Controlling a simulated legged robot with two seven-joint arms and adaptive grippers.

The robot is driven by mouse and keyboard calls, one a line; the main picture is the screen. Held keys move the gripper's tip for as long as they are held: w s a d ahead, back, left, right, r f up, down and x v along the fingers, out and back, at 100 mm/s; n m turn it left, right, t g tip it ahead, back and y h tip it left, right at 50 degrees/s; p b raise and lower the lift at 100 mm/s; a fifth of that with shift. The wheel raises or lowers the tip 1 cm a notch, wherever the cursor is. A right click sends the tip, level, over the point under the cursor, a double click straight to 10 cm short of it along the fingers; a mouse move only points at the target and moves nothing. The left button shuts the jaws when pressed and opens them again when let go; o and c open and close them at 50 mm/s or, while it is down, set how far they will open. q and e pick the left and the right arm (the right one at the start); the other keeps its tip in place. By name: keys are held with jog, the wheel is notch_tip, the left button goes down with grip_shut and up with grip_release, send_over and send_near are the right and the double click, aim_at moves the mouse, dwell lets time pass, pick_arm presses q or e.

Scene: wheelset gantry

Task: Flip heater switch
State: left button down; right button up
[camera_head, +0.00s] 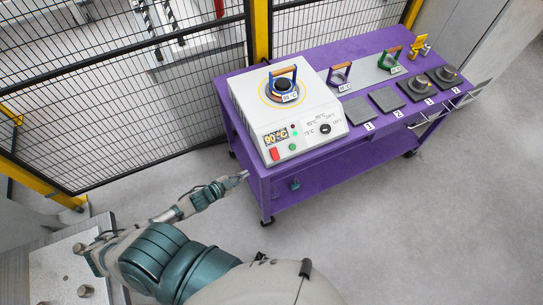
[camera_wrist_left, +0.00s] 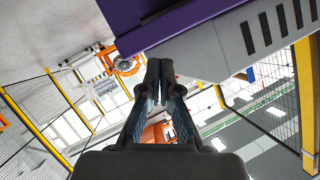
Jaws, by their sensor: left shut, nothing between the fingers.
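The heater (camera_head: 287,105) is a white box on the left end of the purple table. Its front panel has a display (camera_head: 276,137) reading 90 °C, a red switch (camera_head: 274,154), a small green light and a black knob (camera_head: 325,128). A ring-shaped piece with an orange and blue handle (camera_head: 283,84) sits on its round plate. My left gripper (camera_head: 243,176) is shut and empty, left of the table's front corner and lower than the heater panel. In the left wrist view its fingers (camera_wrist_left: 160,72) are together, close to the purple table edge. My right gripper is not in view.
The purple table (camera_head: 320,167) also holds a blue-handled piece (camera_head: 340,74), a green-handled piece (camera_head: 391,59), a yellow piece (camera_head: 419,46) and several numbered dark pads (camera_head: 388,99). A black mesh fence (camera_head: 120,90) with yellow posts stands behind and left. The floor in front is clear.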

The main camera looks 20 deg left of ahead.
pick_arm(q)
jog(key=d+r+m+h, duration=0.2)
jog(key=d+r, duration=0.3)
jog(key=r, duration=0.4)
jog(key=shift+s+r+m+h+p, duration=0.2)
jog(key=shift+r+m+h+p, duration=0.15)
jog(key=shift+h, duration=0.25)
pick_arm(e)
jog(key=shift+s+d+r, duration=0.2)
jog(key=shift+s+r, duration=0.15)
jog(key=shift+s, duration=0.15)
